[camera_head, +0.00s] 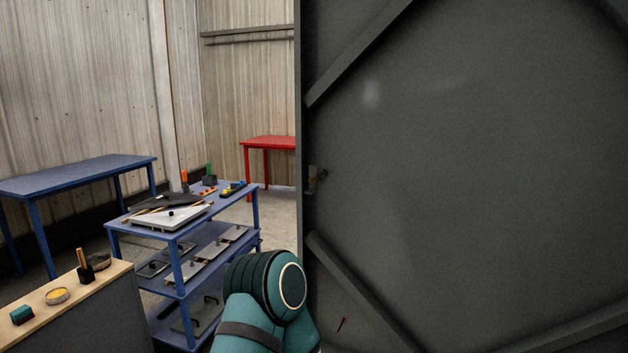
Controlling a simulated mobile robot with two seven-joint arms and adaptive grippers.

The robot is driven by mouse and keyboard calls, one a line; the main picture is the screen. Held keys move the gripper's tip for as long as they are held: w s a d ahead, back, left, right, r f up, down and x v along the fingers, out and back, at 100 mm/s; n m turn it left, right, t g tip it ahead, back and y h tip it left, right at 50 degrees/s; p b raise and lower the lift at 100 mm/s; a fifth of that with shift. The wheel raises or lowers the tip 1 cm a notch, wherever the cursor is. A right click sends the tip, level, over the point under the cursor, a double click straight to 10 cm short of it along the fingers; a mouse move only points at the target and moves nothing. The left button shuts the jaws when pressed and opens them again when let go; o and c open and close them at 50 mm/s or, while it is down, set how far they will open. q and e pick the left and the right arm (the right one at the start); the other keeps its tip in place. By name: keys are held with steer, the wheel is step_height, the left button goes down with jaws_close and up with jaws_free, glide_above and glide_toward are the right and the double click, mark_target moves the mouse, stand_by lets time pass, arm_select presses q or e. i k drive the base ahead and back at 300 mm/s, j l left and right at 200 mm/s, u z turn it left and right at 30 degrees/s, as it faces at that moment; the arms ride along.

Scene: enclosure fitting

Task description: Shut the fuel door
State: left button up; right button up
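A large dark grey metal panel (450,160) with diagonal braces fills the right half of the head view, very close. It looks like a door leaf seen from its braced side, but I cannot tell for sure that it is the fuel door. A small latch or handle (312,180) sits near its left edge. Its hinges and right side are out of view. A teal link of my own arm shows at the bottom centre, in front of the panel's lower left edge. Neither gripper is in view.
A blue shelved cart (114,227) holding tools and flat plates stands left of the panel. A wood-topped cabinet (70,289) is at lower left. A blue table (80,172) and a red table (268,141) stand farther back. Some bare floor shows between cart and panel.

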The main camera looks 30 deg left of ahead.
mark_target(471, 196)
steer(key=j+z, duration=0.1)
steer(key=z, duration=0.7)
steer(key=j+z, duration=0.1)
steer(key=z, duration=1.45)
steer(key=k+j+z, duration=0.1)
steer(key=z, duration=1.5)
steer(key=k+z, duration=0.1)
steer(key=z, duration=0.7)
steer(key=l+z, duration=0.1)
steer(key=z, duration=0.7)
steer(key=l+z, duration=0.1)
steer(key=z, duration=0.65)
steer(key=k+l+z, duration=0.1)
steer(key=l+z, duration=0.6)
steer(key=l, duration=0.2)
steer(key=l+z, duration=0.35)
steer(key=l, duration=0.6)
steer(key=l+z, duration=0.35)
steer(key=l, duration=0.65)
steer(key=i, duration=0.05)
